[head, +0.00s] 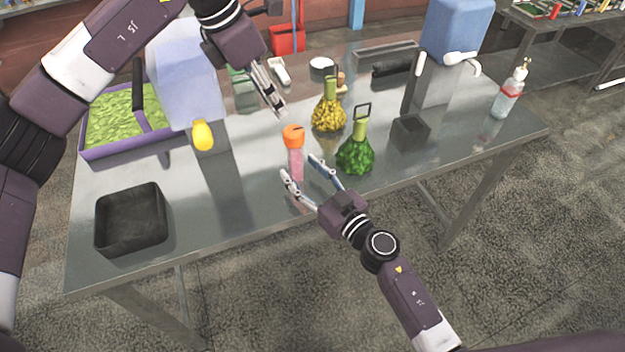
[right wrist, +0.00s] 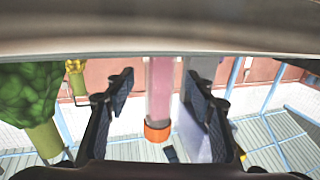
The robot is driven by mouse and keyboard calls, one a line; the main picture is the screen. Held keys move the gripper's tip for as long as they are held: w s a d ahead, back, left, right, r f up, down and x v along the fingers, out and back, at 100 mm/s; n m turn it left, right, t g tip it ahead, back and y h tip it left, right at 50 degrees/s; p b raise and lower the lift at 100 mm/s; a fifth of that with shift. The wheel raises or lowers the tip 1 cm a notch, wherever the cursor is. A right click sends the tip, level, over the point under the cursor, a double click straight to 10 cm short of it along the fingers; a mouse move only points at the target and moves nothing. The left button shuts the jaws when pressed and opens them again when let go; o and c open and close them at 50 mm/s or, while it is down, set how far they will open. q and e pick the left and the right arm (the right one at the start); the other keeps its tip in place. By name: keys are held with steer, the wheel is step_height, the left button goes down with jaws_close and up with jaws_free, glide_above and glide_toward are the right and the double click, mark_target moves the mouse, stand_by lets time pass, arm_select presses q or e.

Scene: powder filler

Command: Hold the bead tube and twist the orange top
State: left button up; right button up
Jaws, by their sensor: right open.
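The bead tube (head: 296,165) is a clear tube with pink contents, standing upright on the metal table near its front middle. Its orange top (head: 293,137) is on it. My right gripper (head: 299,166) is open, its fingers reaching toward the tube from the front. In the right wrist view the tube (right wrist: 160,85) with its orange top (right wrist: 157,131) appears between the two spread fingers (right wrist: 161,90), with gaps on both sides. My left gripper (head: 276,107) is above and behind the orange top, apart from it. Its fingers look close together, but whether they are shut is unclear.
Green (head: 355,155) and yellow (head: 328,114) beaded flasks stand right of the tube. A black bin (head: 131,220) is at front left, a small black box (head: 410,132) at right. A dispenser with a yellow spout (head: 203,136) stands left.

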mark_target(301, 169)
steer(key=shift+x, duration=1.55)
